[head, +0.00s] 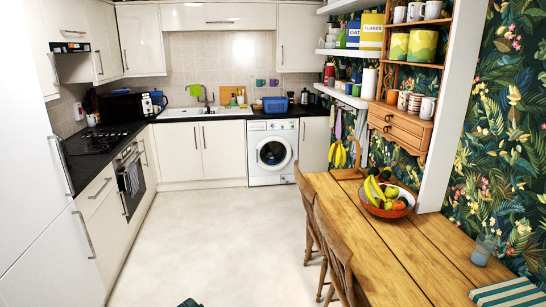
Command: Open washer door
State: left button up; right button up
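The washer (257,138) is a white front-loader under the black worktop against the far wall. Its round door (274,152) has a dark glass centre and a pale rim, and it looks shut. The washer is small and far off in the head view, so the door handle cannot be made out. Neither of my grippers shows in the head view.
The pale floor (210,225) is clear up to the washer. White cupboards with an oven (128,172) line the left side. A wooden table (400,250) with a fruit bowl (388,208) and wooden chairs (338,255) stand on the right.

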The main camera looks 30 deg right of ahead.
aim_at(268, 139)
jog(key=i+j, duration=0.1)
jog(key=i, duration=0.45)
jog(key=i+z, duration=0.25)
jog(key=i, duration=0.7)
jog(key=i+z, duration=0.3)
jog(key=i, duration=2.5)
jog(key=i+z, duration=0.15)
jog(key=i, duration=0.45)
jog(key=i+z, duration=0.2)
jog(key=i, duration=0.4)
jog(key=i+j+z, duration=0.15)
jog(key=i, duration=0.45)
jog(key=i+l, duration=0.2)
jog(key=i, duration=0.2)
jog(key=i+l+z, duration=0.1)
jog(key=i+l, duration=0.15)
jog(key=i, duration=0.2)
jog(key=i+l, duration=0.15)
jog(key=i, duration=0.25)
jog(key=i+l, duration=0.4)
jog(key=l, duration=0.2)
